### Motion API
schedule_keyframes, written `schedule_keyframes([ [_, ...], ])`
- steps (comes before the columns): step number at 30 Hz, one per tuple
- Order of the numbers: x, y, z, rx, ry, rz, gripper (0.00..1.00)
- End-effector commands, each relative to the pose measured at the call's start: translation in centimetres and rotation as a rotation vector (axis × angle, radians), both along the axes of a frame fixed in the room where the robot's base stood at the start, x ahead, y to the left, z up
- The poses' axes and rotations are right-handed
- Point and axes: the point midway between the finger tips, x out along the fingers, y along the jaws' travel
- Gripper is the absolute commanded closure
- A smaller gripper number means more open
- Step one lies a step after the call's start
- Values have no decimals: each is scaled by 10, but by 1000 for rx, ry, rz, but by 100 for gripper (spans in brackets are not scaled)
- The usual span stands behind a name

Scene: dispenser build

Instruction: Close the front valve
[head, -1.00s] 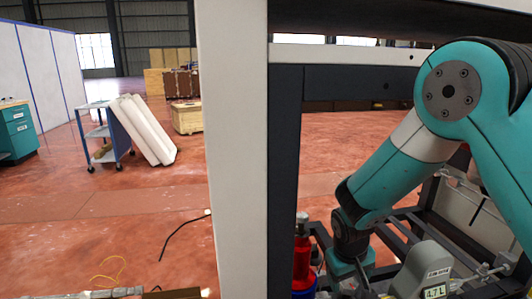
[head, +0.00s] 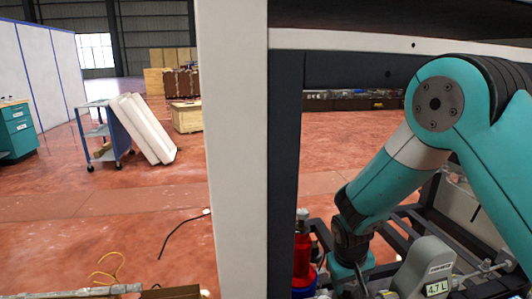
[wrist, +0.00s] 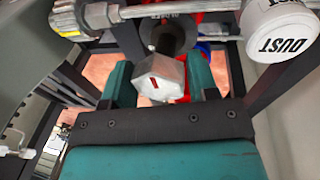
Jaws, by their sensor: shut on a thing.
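In the wrist view, a pale grey faceted valve knob (wrist: 164,82) with a red mark sits between the two teal fingers of my gripper (wrist: 160,84). The gripper is shut on this knob. A dark round fitting lies just behind the knob. In the head view my gripper (head: 348,276) is low at the bottom, inside the frame; the knob itself cannot be made out there.
A grey meter reading 4.7 L (head: 430,268) stands right of my gripper. A red bottle (head: 302,255) is to its left. A white canister marked DUST (wrist: 280,30) and a metal pipe (wrist: 150,11) are close by. A pale post (head: 232,150) stands left.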

Motion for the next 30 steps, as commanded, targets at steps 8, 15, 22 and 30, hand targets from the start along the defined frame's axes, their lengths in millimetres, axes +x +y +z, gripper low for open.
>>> schedule_keyframes([
  [8,0,0,0,-1,0,1,29],
  [15,0,0,4,0,0,1,29],
  [22,0,0,23,0,0,1,29],
  [30,0,0,46,0,0,1,29],
])
